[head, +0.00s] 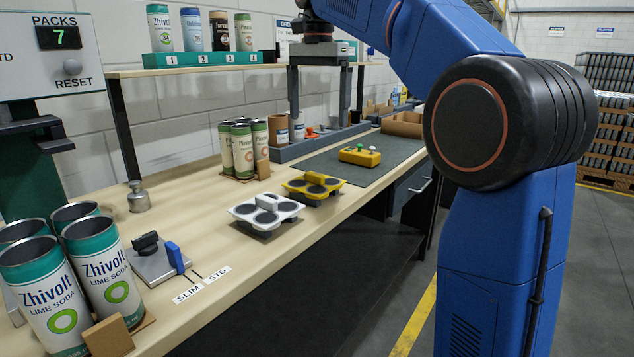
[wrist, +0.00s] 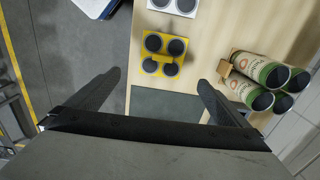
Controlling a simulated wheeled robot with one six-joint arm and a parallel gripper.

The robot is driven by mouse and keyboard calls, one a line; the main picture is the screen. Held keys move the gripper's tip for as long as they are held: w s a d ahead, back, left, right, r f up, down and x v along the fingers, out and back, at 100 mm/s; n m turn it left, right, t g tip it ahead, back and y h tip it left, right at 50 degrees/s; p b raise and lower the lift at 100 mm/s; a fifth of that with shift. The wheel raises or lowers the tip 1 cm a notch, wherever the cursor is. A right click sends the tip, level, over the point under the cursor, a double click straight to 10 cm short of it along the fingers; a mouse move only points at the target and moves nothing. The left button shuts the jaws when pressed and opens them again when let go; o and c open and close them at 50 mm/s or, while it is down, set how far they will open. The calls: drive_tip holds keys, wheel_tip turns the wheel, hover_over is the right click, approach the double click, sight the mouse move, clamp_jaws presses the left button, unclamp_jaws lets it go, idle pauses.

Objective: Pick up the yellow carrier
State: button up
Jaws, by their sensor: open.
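The yellow carrier (head: 314,187), with four dark round cups and a raised middle handle, stands on the wooden bench. It also shows in the wrist view (wrist: 164,46), ahead of the fingers and roughly centred between them. My gripper (head: 320,118) is open and empty, fingers pointing down, above the bench and behind the carrier in the head view. In the wrist view my gripper (wrist: 158,82) has its two dark fingers spread wide, with a gap between them and the carrier.
A white carrier (head: 266,212) stands beside the yellow one, towards the camera. Tall cans (head: 243,150) stand behind on a wooden tray. A yellow button box (head: 360,156) sits on the grey mat (head: 385,160). Zhivolt cans (head: 112,275) stand at the near left.

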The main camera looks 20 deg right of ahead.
drive_tip(key=w, duration=0.1)
approach(314, 174)
drive_tip(key=f, duration=0.3)
drive_tip(key=w+f, duration=0.1)
drive_tip(key=f, duration=0.1)
drive_tip(key=shift+d+f, duration=0.15)
drive_tip(key=shift+d, duration=0.15)
drive_tip(key=shift+s+a+f, duration=0.15)
drive_tip(key=shift+s+f, duration=0.05)
drive_tip(key=shift+f, duration=1.05)
drive_tip(key=shift+s+a+f, duration=0.1)
drive_tip(key=shift+s+f, duration=0.05)
drive_tip(key=shift+f, duration=1.15)
drive_tip(key=c, duration=0.7)
